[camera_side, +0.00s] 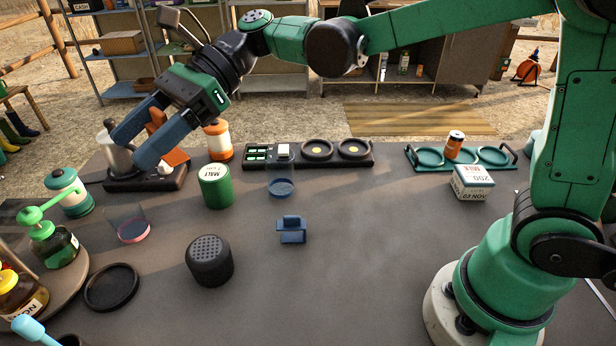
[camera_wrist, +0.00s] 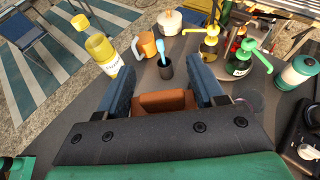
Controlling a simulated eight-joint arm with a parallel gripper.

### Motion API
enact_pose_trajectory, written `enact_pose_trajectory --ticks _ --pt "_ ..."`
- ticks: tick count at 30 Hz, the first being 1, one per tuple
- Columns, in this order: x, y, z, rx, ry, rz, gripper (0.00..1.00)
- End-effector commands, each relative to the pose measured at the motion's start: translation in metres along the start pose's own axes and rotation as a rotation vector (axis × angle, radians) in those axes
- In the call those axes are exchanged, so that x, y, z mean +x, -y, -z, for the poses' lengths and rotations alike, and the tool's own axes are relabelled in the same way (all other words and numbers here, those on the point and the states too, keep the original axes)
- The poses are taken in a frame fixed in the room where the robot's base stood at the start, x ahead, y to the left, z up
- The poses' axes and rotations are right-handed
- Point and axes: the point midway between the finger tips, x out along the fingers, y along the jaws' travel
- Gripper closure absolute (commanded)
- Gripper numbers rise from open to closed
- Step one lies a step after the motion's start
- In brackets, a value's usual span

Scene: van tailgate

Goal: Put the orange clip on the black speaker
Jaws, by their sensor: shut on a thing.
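The orange clip (camera_side: 176,157) is held between the two blue fingers of my gripper (camera_side: 140,142), up in the air at the left rear of the table. In the wrist view the clip (camera_wrist: 165,102) shows between the fingertips. The black speaker (camera_side: 209,262) is a short cylinder with a dotted top, standing on the table at the front left. My gripper is well above and behind it, apart from it. I cannot make out the speaker in the wrist view.
A blue clip (camera_side: 292,231) lies right of the speaker. A green malt tin (camera_side: 215,187), clear cups (camera_side: 281,183) and a black coaster (camera_side: 111,287) stand around. Pump bottles (camera_side: 53,242) crowd the left. The table's middle right is clear.

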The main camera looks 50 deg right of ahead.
Motion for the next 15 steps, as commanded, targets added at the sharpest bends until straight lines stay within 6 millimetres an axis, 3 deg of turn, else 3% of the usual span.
enact_pose_trajectory --ticks 9,15 --pt "0.031 0.000 0.073 -0.002 0.000 -0.003 0.87" --pt "0.044 0.000 0.105 -0.002 0.000 -0.004 0.87"
